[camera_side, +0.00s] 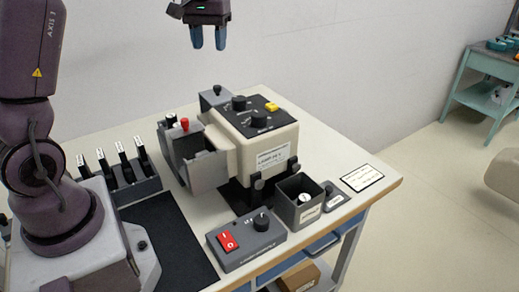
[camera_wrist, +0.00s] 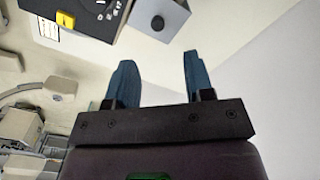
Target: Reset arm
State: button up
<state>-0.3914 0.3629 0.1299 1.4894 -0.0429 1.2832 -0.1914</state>
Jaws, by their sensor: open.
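My gripper (camera_side: 209,38) hangs in the air at the top of the side view, high above the back of the bench, with its blue fingers pointing down. In the wrist view my gripper (camera_wrist: 155,80) shows two blue fingers spread apart with nothing between them. The gripper is open, empty and touches nothing. My arm's middle links are outside the side view.
A cream machine (camera_side: 265,142) with black knobs stands on the bench (camera_side: 125,128). Around it are a grey drawer-like box (camera_side: 205,172), a control box with a red switch (camera_side: 245,240), an open grey bin (camera_side: 290,212) and a tool rack (camera_side: 135,190). Air around the gripper is clear.

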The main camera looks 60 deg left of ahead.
jog(key=s+d+r+m+t, duration=0.1)
jog(key=s+d+m+t, duration=0.4)
jog(key=s+d, duration=1.3)
jog(key=d+m, duration=0.2)
jog(key=m, duration=0.1)
jog(key=shift+d+r, duration=0.15)
jog(key=shift+r, duration=0.2)
